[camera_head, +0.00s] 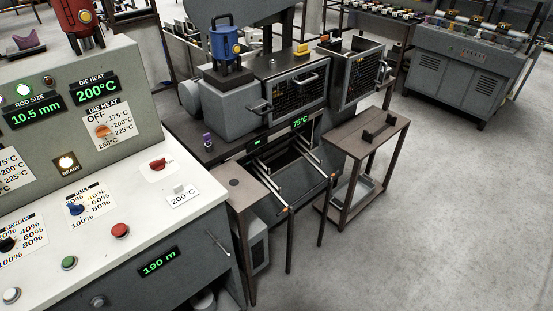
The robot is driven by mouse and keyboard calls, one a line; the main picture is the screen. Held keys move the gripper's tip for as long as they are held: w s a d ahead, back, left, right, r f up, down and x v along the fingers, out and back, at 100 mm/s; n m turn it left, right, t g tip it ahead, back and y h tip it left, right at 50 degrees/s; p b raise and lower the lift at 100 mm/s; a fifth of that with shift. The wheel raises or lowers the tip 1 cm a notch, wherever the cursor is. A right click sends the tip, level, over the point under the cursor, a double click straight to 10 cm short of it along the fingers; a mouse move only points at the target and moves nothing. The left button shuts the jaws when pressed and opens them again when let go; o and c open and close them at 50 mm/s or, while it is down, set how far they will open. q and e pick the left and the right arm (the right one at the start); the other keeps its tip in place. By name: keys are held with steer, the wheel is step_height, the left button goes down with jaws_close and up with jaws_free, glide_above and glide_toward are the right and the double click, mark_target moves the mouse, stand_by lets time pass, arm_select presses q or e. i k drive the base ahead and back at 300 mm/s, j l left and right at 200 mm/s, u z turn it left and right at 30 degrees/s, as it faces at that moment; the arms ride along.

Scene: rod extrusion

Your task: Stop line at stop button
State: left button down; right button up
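A red push button (120,230), which looks like the stop button, sits on the pale sloped top of the control console (150,207) at the left. A green button (68,262) sits to its lower left, and a grey-white button (11,295) is further left at the picture's edge. I cannot read a label on the red button. Nothing touches or covers it. A display (158,262) on the console front below reads 190 m. Neither of my grippers is in view.
A blue pull knob (76,209), a red switch (157,164) and an orange die heat knob (103,131) are near the buttons. The upright panel shows 10.5 mm and 200°C, with the ready lamp (67,163) lit. The extruder (230,105) stands behind; floor is clear at right.

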mark_target(119, 229)
steer(key=u, duration=1.45)
